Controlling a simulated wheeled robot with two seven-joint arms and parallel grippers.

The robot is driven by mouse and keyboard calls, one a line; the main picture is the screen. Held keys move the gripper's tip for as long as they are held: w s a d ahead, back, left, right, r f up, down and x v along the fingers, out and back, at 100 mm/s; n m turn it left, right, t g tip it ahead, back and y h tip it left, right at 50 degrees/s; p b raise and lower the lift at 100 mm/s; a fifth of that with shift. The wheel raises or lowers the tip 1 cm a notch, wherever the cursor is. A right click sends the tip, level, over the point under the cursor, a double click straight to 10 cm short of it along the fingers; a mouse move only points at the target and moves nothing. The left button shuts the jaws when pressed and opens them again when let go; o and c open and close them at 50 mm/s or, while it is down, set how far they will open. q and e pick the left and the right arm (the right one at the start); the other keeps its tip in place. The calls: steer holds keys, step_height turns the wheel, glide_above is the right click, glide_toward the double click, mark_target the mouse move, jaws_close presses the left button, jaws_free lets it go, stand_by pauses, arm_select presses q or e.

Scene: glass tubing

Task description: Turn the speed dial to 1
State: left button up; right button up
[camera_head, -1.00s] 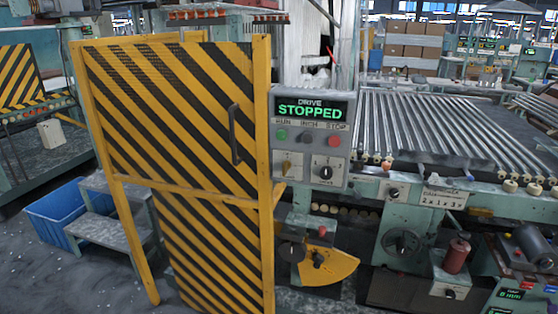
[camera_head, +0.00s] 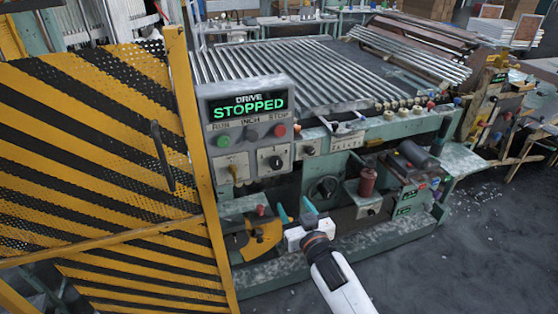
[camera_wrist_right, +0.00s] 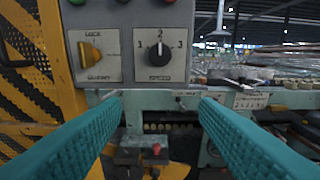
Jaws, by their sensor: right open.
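The speed dial (camera_head: 276,162) is a black knob on a pale plate, low on the right of the grey control panel (camera_head: 240,98). In the right wrist view the dial (camera_wrist_right: 160,62) has the marks 1, 2 and 3 around it, and its white pointer line stands upright at 2. My right gripper (camera_head: 293,203) is open and empty, with two teal fingers spread below the panel. In the right wrist view its fingertips (camera_wrist_right: 162,103) sit below the dial and apart from it. My left gripper is out of view.
A yellow lock switch (camera_head: 235,172) sits left of the dial. Green, dark and red buttons lie above, under a display (camera_head: 248,106) reading "DRIVE STOPPED". A yellow-and-black striped gate (camera_head: 90,150) stands left. A roller bed (camera_head: 310,75) lies behind.

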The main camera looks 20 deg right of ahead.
mark_target(277, 166)
steer(key=shift+t, duration=0.4)
steer(key=w+r, duration=0.1)
steer(key=w, duration=0.2)
steer(key=w+r+p, duration=0.1)
steer(key=w, duration=0.3)
steer(key=w+r, duration=0.1)
steer(key=w, duration=0.2)
steer(key=shift+w+a+r+p, duration=0.15)
steer(key=shift+w+r+p, duration=0.15)
steer(key=shift+p, duration=0.1)
steer(key=shift+w, duration=0.7)
steer(key=shift+c, duration=0.3)
steer(key=c, duration=0.9)
